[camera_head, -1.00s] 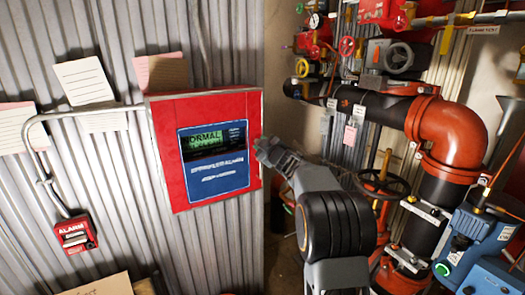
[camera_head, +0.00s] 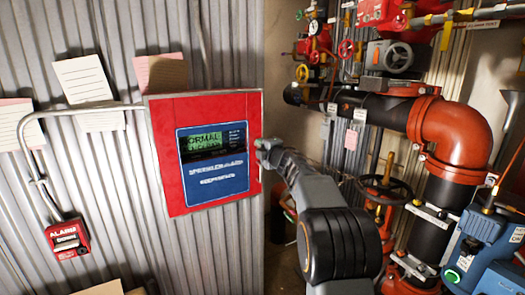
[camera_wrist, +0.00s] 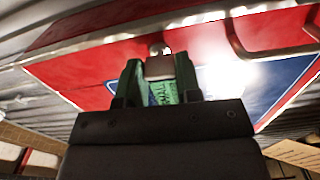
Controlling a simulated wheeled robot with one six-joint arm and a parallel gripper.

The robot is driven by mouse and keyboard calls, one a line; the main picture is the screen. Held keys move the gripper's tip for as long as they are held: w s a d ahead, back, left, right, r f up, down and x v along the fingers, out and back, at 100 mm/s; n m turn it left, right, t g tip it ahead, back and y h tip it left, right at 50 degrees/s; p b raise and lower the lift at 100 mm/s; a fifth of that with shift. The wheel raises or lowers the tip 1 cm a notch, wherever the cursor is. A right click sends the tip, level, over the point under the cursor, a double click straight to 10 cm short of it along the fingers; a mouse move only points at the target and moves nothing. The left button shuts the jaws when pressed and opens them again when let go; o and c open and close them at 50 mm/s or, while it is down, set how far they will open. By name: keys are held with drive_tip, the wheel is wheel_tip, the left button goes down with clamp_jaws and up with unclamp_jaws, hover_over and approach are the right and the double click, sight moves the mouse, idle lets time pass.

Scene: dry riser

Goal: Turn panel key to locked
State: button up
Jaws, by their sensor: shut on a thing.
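The red alarm panel (camera_head: 180,112) hangs on the corrugated wall, with a blue face and a green display (camera_head: 205,141) whose text reads in part "NORMAL". My gripper (camera_head: 265,148) is at the panel's right edge. In the wrist view, the green fingers of my gripper (camera_wrist: 160,75) are shut on the panel key (camera_wrist: 159,66), a small pale metal piece close against the red panel (camera_wrist: 85,70). A green and blue patch shows between the fingers below the key. The key is hidden in the head view, and its turn angle cannot be read.
A red alarm box (camera_head: 67,239) sits at lower left on a grey conduit (camera_head: 90,110). Paper notes (camera_head: 84,80) hang above. To the right are a black handwheel (camera_head: 385,188), an orange pipe elbow (camera_head: 450,135) and a blue machine (camera_head: 475,250).

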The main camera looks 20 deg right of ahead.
drive_tip(key=shift+n, duration=0.4)
drive_tip(key=o, duration=0.9)
drive_tip(key=s, duration=0.4)
drive_tip(key=s+d+b, duration=0.1)
drive_tip(key=s, duration=0.4)
drive_tip(key=s+b, duration=0.1)
drive_tip(key=s, duration=0.3)
drive_tip(key=shift+s+d, duration=0.3)
drive_tip(key=shift+s, duration=0.05)
